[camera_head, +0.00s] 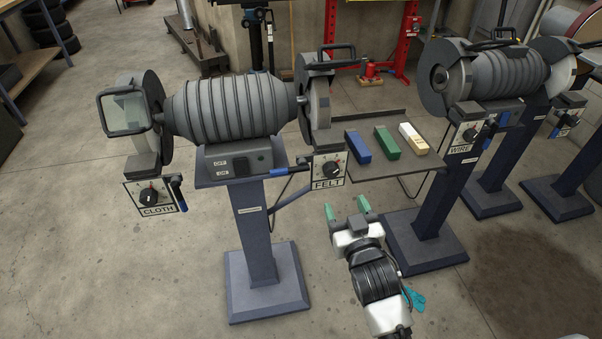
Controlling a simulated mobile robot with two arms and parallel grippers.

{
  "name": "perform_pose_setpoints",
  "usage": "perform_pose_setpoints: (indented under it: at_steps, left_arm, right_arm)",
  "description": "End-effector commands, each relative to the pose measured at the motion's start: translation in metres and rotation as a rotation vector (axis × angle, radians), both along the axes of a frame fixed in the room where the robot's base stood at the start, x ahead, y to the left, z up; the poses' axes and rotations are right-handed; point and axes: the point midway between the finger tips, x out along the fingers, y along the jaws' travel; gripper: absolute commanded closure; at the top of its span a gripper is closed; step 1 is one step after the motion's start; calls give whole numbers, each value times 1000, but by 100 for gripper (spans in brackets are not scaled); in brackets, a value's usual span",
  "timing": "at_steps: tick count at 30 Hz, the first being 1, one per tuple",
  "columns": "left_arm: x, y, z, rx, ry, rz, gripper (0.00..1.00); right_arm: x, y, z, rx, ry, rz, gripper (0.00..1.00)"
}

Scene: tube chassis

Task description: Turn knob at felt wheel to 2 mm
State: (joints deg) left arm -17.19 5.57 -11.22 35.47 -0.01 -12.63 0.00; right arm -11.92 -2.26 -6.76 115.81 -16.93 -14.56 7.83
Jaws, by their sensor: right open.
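The felt wheel (320,104) is on the right end of the near bench grinder (232,108). Below it hangs a white dial plate labelled FELT (327,184) with a black round knob (331,169). The knob's pointer and scale marks are too small to read. My right gripper (348,209) has green fingertips and is open and empty. It is below and slightly right of the FELT plate, apart from the knob. My left gripper is not in view.
A similar CLOTH knob (149,196) hangs at the grinder's left. A shelf (397,171) with blue (358,147), green (386,143) and white-gold (413,139) bars stands right of the FELT plate. A second grinder (497,77) with a WIRE plate (460,150) is farther right. A blue-handled lever (280,172) is left of the knob.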

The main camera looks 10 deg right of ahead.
Motion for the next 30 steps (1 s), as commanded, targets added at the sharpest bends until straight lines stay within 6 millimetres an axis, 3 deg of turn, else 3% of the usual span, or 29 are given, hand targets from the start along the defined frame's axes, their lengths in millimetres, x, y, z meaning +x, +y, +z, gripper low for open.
perform_pose_setpoints:
  at_steps: [8, 18, 30]
  left_arm:
    - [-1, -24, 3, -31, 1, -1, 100]
    - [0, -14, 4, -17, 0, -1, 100]
    - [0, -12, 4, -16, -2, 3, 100]
  right_arm:
    - [41, 1, 2, -1, -3, -1, 35]
    - [96, 3, 1, -1, -1, 0, 35]
    - [106, 4, 0, 0, 0, 0, 35]
